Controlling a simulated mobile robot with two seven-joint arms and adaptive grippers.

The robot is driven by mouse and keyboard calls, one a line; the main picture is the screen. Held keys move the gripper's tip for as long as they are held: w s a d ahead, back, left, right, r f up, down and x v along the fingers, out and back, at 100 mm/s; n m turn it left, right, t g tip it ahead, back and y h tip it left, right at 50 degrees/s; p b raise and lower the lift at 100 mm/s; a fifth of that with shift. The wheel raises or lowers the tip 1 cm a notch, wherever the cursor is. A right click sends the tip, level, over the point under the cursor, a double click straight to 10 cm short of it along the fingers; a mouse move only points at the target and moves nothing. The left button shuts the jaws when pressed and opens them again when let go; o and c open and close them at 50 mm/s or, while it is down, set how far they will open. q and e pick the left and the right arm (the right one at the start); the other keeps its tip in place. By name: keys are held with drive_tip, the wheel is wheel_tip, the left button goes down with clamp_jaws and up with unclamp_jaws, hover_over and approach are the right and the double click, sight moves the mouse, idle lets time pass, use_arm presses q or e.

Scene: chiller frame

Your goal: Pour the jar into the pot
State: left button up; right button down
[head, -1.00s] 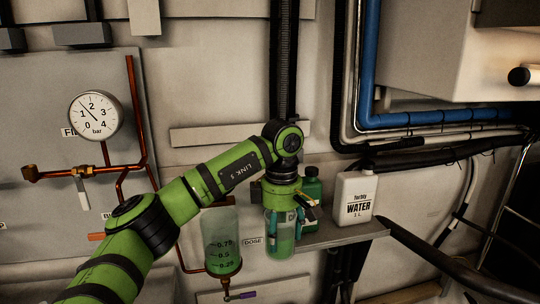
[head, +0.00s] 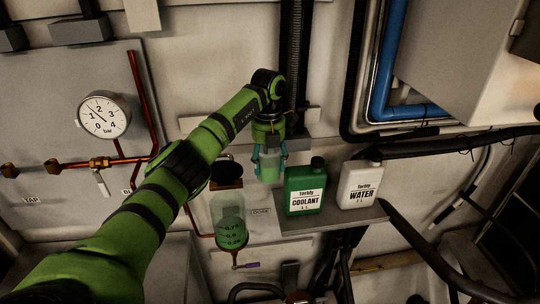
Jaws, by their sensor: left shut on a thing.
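My left gripper (head: 269,156) points down and is shut on a clear jar (head: 269,173) with a pale green tint. The jar hangs upright, a little above the shelf height and in front of the wall. The pot (head: 229,218) is a clear, graduated vessel to the lower left of the jar, with green liquid in it. A dark brownish top part (head: 227,174) sits over the pot; I cannot tell whether its mouth is open. The jar is to the right of this top and apart from it. My right gripper is not in view.
A green coolant bottle (head: 305,190) and a white water bottle (head: 360,186) stand on a grey shelf (head: 325,219) right of the jar. A pressure gauge (head: 103,115) and copper pipes are at left. A valve with a purple handle (head: 250,265) is below the pot.

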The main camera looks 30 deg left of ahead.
sight(264, 181)
use_arm(q)
drive_tip(key=shift+s+r, duration=0.15)
drive_tip(key=shift+s, duration=0.05)
drive_tip(key=shift+f, duration=0.6)
drive_tip(key=shift+t+h, duration=0.6)
drive_tip(key=shift+t, duration=0.2)
drive_tip(key=f, duration=0.4)
drive_tip(key=f+b, duration=0.1)
drive_tip(key=shift+s+a+f, duration=0.35)
drive_tip(key=shift+f, duration=0.05)
wheel_tip(264, 181, up, 10)
drive_tip(key=s+a+t+h+p, duration=0.1)
drive_tip(key=s+a+t+h, duration=0.1)
drive_tip(key=t+h, duration=0.1)
drive_tip(key=shift+s+f+t, duration=0.25)
drive_tip(key=shift+s+t, duration=0.1)
drive_tip(key=shift+t, duration=0.15)
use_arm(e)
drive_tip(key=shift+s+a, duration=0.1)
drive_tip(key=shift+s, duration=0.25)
use_arm(q)
drive_tip(key=shift+w+d, duration=0.1)
